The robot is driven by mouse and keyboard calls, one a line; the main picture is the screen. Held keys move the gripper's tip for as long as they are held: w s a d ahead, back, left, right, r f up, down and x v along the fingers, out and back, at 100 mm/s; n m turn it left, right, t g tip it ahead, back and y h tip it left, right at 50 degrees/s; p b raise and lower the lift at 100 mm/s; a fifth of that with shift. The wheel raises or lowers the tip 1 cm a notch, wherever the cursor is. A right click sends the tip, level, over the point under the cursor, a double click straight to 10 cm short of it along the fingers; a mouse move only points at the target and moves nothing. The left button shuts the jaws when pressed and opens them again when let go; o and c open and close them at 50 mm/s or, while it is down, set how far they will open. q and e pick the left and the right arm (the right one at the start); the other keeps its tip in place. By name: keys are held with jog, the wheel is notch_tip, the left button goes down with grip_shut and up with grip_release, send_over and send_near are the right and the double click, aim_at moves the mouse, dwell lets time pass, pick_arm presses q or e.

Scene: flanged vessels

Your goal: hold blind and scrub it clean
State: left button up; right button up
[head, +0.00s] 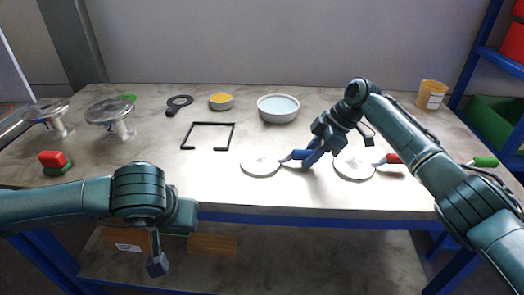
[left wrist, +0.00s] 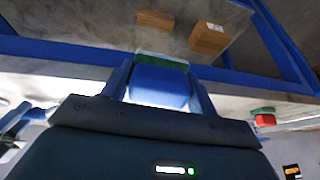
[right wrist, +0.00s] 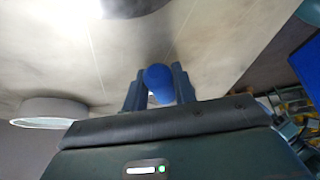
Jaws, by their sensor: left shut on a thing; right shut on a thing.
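A pale round blind (head: 260,163) with a blue handle (head: 296,155) is at the middle of the table near its front edge. My right gripper (head: 308,158) is shut on that handle; the right wrist view shows the handle's blue end (right wrist: 158,78) between the fingers. I cannot tell whether the disc touches the table. My left gripper (head: 157,264) points down in front of the table's front edge. In the left wrist view it is shut on a blue block (left wrist: 160,85) with a green and pale layer, like a scrub pad. The pad is apart from the blind.
A second disc (head: 354,166) with a red handle lies at right, beside a green handle (head: 485,161). A red-and-green pad (head: 55,160) and flanged vessels (head: 110,113) stand at left. A black frame (head: 208,124), a pale bowl (head: 278,108) and a yellow cup (head: 432,94) are farther back.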

dwell(0.3)
pick_arm(q)
jog(key=w+d+r, duration=0.1)
jog(key=w, duration=0.3)
jog(key=w+d+r+g, duration=0.1)
jog(key=w+d, duration=0.1)
jog(key=w, duration=0.2)
jog(key=w+d+r+g, duration=0.1)
jog(key=w+d+r, duration=0.1)
jog(key=w, duration=0.2)
jog(key=shift+w+d+h, duration=0.25)
jog(key=shift+w+h, duration=0.05)
jog(key=shift+w, duration=0.1)
jog(key=w+d+r+g, duration=0.3)
jog(key=w+d+r, duration=0.3)
jog(key=d+r, duration=0.35)
send_over(261, 170)
jog(key=shift+h, duration=0.4)
jog(key=shift+f, duration=2.85)
jog(key=shift+a+f, duration=0.1)
jog(key=shift+f, duration=2.4)
jog(key=shift+f, duration=1)
